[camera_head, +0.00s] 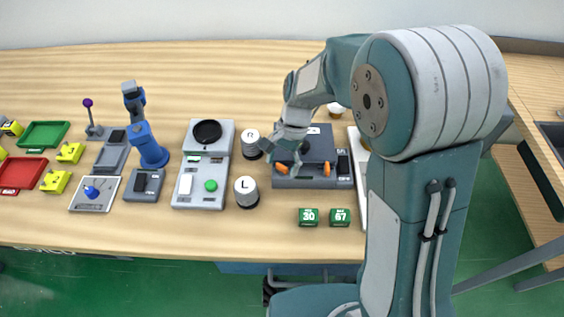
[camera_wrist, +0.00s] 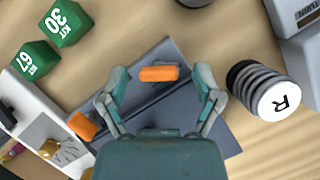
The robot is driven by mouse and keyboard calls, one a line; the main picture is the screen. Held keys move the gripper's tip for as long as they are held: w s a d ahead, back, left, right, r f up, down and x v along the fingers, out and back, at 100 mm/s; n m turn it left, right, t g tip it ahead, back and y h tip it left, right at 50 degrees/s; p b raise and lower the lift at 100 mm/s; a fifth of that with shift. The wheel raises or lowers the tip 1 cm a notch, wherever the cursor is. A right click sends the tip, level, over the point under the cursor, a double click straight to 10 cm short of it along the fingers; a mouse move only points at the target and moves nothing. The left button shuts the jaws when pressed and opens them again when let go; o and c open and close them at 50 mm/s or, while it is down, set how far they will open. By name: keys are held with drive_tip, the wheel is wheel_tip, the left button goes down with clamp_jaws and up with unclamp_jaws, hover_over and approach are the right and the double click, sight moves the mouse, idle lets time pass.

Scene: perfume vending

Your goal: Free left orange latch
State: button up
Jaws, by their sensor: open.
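A dark grey box (camera_head: 318,148) on the wooden table has two orange latches on its front side. The left orange latch (camera_head: 281,168) is close to my gripper (camera_head: 279,158), which partly hides the box's left side. In the wrist view, the left latch (camera_wrist: 158,73) lies between the spread fingertips of my gripper (camera_wrist: 160,78), with room on both sides. I cannot tell its height over the latch. The right orange latch (camera_head: 327,168) also shows in the wrist view (camera_wrist: 82,126), outside the fingers. My gripper is open and empty.
Cylinders marked R (camera_head: 249,136) and L (camera_head: 246,186) stand left of the box. Green cubes marked 30 (camera_head: 308,217) and 67 (camera_head: 340,217) sit in front of it. A white panel with knobs (camera_wrist: 42,135) is beside the box. Bare table lies between the L cylinder and the cubes.

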drive_tip(key=c, duration=1.1)
drive_tip(key=shift+c, duration=0.2)
drive_tip(key=shift+n, duration=0.3)
drive_tip(key=shift+n+g+h, duration=0.2)
drive_tip(key=shift+n+h, duration=0.4)
drive_tip(key=shift+n, duration=0.9)
drive_tip(key=shift+n+g+h, duration=0.2)
drive_tip(key=shift+n+h, duration=0.4)
drive_tip(key=shift+n, duration=0.9)
drive_tip(key=o, duration=1.1)
drive_tip(key=shift+a, duration=0.15)
drive_tip(key=shift+o, duration=0.2)
